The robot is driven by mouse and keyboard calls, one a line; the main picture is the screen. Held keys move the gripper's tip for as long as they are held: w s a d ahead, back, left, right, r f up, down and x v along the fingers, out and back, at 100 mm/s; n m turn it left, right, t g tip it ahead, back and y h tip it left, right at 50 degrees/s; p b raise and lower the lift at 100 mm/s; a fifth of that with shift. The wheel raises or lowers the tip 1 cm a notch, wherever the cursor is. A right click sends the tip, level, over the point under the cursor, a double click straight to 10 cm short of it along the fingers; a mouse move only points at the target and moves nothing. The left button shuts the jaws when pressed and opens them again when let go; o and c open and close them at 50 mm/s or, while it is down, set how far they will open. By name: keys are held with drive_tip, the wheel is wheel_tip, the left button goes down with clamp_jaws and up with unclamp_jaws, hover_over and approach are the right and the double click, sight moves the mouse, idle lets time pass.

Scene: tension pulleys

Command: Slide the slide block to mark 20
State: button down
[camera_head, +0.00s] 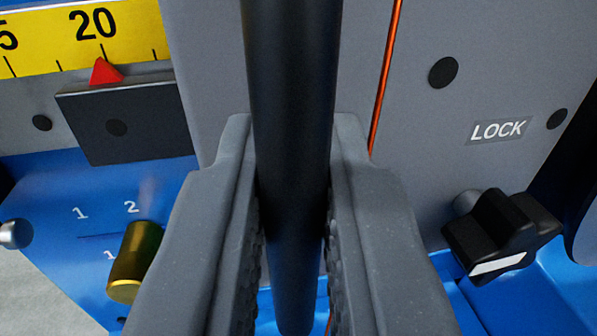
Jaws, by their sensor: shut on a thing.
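My gripper (292,130) is closed around a black upright bar (291,60), with one grey finger on each side of it. The bar stands in front of the large grey slide block (210,60); where it joins the block is hidden. A dark plate (125,125) with a red pointer (104,74) is at the left edge of the block. The pointer's tip is at the long tick under 20 on the yellow scale (45,35), perhaps a hair left of it.
A black lock knob (500,235) with a white stripe sits at the lower right, below a LOCK label (498,131). An orange cord (386,80) runs behind the right finger. A brass knob (135,262) sits at the lower left on a blue panel (60,175).

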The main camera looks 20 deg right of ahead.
idle(0.3)
drive_tip(key=c, duration=1.5)
unclamp_jaws()
drive_tip(key=shift+s, duration=0.1)
drive_tip(key=shift+c, duration=0.2)
drive_tip(key=v, duration=1.3)
drive_tip(key=shift+s+a+b, duration=0.25)
drive_tip(key=shift+s+b, duration=0.1)
drive_tip(key=shift+b, duration=0.1)
